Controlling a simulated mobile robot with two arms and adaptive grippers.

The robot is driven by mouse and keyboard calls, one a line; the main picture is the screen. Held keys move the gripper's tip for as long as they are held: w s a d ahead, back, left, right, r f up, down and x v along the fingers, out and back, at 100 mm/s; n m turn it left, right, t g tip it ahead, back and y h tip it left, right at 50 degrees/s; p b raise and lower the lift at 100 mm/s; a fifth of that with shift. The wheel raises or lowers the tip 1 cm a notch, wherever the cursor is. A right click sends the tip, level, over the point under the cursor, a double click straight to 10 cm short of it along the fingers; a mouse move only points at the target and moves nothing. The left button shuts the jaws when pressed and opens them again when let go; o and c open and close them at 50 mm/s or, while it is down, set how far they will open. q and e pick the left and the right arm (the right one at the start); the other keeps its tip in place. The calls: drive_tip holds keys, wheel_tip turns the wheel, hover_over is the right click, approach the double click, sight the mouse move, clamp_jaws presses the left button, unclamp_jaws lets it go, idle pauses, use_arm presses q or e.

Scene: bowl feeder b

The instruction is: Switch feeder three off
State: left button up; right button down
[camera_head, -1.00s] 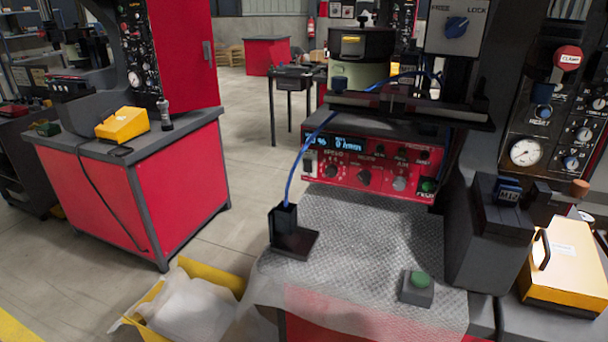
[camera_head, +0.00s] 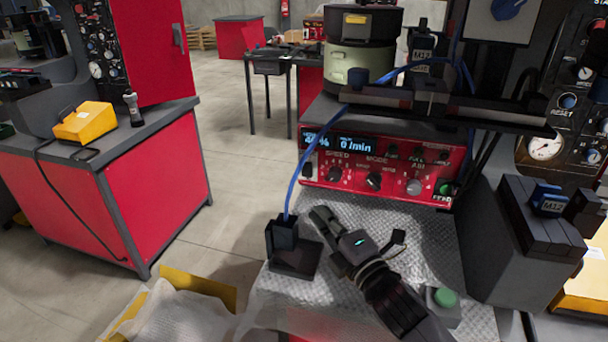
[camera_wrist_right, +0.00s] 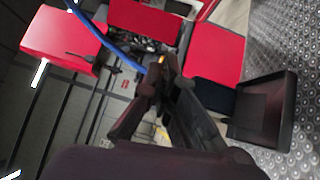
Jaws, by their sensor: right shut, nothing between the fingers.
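The red feeder control unit (camera_head: 325,182) has a lit display (camera_head: 356,144), several knobs and a small switch (camera_head: 308,170) at its left end. A green-lit button (camera_head: 446,189) sits at its lower right. The label there is too small to read surely. The bowl feeder (camera_head: 357,50) stands above. My right gripper (camera_head: 323,214) is shut and empty, in front of and below the unit's left part, apart from it. It also shows in the right wrist view (camera_wrist_right: 163,72). My left gripper is not in view.
A black holder (camera_head: 283,238) with a blue tube (camera_head: 293,185) stands close left of my right gripper. A green push button (camera_head: 445,298) is beside my right arm on the patterned mat (camera_head: 440,245). A dark block (camera_head: 530,250) stands at right, a yellow bin (camera_head: 200,284) at lower left.

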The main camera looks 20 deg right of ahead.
sight(307, 170)
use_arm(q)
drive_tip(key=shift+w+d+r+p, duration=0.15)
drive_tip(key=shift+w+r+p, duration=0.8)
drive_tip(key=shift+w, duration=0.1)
use_arm(e)
drive_tip(key=d+x, duration=0.2)
drive_tip(key=x, duration=1.1)
drive_tip(key=shift+w+d, duration=0.25)
drive_tip(key=shift+d, duration=0.15)
drive_tip(key=shift+r, duration=0.1)
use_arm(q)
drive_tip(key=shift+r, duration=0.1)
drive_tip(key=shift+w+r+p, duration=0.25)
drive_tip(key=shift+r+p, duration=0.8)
use_arm(e)
drive_tip(key=shift+w+d+r+m+g, duration=0.15)
drive_tip(key=shift+w+m+g, duration=0.05)
drive_tip(key=shift+m+g, duration=0.1)
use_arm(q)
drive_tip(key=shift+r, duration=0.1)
